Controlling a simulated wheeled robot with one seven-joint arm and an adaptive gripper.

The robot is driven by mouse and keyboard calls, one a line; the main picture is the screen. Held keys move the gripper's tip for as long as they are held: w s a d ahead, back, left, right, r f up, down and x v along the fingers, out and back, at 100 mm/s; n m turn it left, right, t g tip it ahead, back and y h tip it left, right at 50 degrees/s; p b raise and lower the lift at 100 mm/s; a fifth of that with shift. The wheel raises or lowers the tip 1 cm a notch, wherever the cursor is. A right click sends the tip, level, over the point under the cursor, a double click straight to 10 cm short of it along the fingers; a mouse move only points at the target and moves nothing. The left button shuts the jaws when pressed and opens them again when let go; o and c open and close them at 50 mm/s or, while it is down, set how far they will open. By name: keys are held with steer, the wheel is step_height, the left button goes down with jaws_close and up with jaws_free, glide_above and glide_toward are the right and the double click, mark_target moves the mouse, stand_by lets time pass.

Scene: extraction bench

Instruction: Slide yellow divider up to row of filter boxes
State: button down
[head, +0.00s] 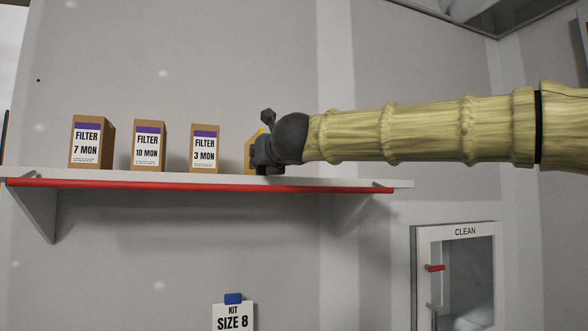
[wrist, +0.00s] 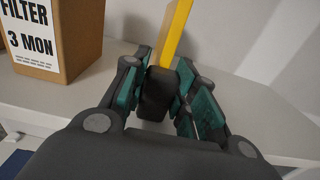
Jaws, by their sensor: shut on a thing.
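The yellow divider (head: 249,151) stands upright on the shelf, right of the filter boxes and partly hidden by my gripper (head: 262,153). In the wrist view my gripper (wrist: 160,92) is shut on the dark lower part of the yellow divider (wrist: 174,35). The row of boxes reads FILTER 7 MON (head: 90,143), FILTER 10 MON (head: 148,147) and FILTER 3 MON (head: 204,150). The FILTER 3 MON box (wrist: 85,45) is closest to the divider, with a clear gap between them.
The white shelf (head: 300,180) has a red front edge (head: 210,186) and is bare right of my gripper. Gaps separate the boxes. Below are a KIT SIZE 8 card (head: 233,317) and a cabinet marked CLEAN (head: 465,232).

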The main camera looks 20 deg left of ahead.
steer(key=shift+s+a+b, duration=0.15)
steer(key=shift+s+a, duration=0.55)
steer(key=shift+a, duration=0.25)
steer(key=shift+s+a+b, duration=0.15)
steer(key=shift+s+a, duration=0.5)
steer(key=shift+a, duration=0.3)
steer(key=c, duration=1.1)
jaws_free()
steer(key=shift+d, duration=0.1)
steer(key=v, duration=1.2)
